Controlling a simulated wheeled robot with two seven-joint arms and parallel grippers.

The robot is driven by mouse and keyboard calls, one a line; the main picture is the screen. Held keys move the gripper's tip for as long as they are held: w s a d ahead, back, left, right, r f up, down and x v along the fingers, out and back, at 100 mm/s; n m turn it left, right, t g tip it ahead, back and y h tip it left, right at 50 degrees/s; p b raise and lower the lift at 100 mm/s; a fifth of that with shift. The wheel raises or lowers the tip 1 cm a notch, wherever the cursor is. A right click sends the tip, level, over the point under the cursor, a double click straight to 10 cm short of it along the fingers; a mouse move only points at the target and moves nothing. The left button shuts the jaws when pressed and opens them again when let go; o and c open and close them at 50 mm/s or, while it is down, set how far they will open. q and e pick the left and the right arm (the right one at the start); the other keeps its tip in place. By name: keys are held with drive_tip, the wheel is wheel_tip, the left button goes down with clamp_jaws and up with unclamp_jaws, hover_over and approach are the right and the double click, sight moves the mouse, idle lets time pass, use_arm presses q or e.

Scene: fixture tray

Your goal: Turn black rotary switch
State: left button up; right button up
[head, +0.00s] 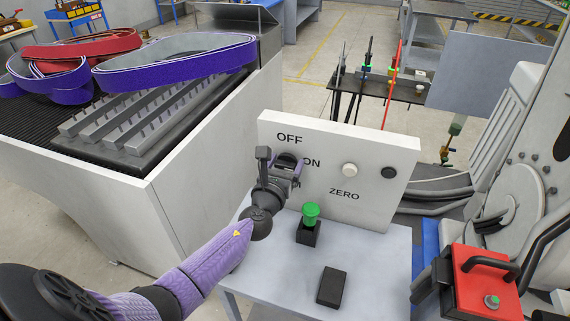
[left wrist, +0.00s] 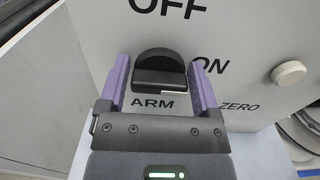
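The black rotary switch (left wrist: 160,70) is a round knob with a raised bar on a white upright panel (head: 395,205). The labels OFF, ON and ARM surround it. In the head view the switch (head: 287,159) is mostly hidden behind my gripper. My left gripper (left wrist: 159,85) is open, with its purple fingers on either side of the knob. In the left wrist view a gap shows between each finger and the knob. In the head view the left gripper (head: 283,165) reaches up to the panel. My right gripper is not in view.
A white button (head: 349,170) and a black knob (head: 388,172) are farther right on the panel. On the table (head: 375,265) in front stand a green button on a black base (head: 310,215) and a black block (head: 332,286). A red box (head: 487,283) is at the right.

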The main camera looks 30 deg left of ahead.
use_arm(q)
drive_tip(key=c, duration=0.9)
drive_tip(key=shift+o, duration=0.2)
drive_tip(key=n+b, duration=0.1)
drive_tip(key=n, duration=0.3)
drive_tip(key=shift+f, duration=0.1)
drive_tip(key=n+b, duration=0.1)
drive_tip(key=n, duration=0.4)
drive_tip(key=shift+a, duration=0.15)
drive_tip(key=n, duration=0.4)
drive_tip(key=shift+n+b, duration=0.3)
drive_tip(key=shift+n, duration=0.1)
drive_tip(key=shift+f+n, duration=0.1)
drive_tip(key=shift+n, duration=2.1)
